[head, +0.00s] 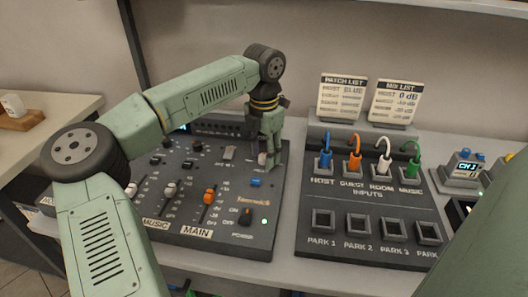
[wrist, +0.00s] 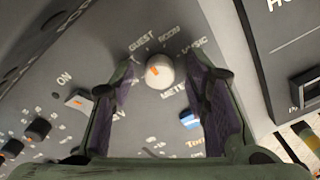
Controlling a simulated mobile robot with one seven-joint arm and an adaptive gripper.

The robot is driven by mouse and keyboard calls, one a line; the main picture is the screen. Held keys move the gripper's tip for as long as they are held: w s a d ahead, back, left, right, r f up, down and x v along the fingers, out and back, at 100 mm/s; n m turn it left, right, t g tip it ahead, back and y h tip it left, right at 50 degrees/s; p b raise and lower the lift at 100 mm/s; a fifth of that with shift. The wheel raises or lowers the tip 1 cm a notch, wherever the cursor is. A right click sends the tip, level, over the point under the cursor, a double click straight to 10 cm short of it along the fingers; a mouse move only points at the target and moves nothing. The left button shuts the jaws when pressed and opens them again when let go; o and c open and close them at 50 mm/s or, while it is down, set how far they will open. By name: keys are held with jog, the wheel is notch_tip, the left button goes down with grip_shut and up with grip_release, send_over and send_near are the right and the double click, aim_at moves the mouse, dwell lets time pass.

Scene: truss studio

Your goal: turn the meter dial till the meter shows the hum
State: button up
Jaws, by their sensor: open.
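The meter dial (wrist: 160,74) is a pale round knob with an orange mark on its cap, ringed by printed words including GUEST, ROOM and MUSIC, with METER below. The mark sits left of the cap's middle; I cannot tell exactly which word it points to. My gripper (wrist: 163,88) is open, one finger on each side of the dial, and no clear contact shows. In the head view my gripper (head: 267,160) points down over the right part of the mixing desk (head: 228,240) and mostly hides the dial. A dark panel (head: 215,128) at the desk's back shows no readable reading.
A blue button (head: 255,182) lies close to the dial. The power switch (head: 246,216) and several faders, one orange (head: 209,196), are on the desk. The inputs board (head: 345,195) with colored cables stands right. Two cards (head: 342,97) stand behind it.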

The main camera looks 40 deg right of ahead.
aim_at(264, 155)
notch_tip(264, 155, up, 12)
dwell(0.6)
dwell(0.5)
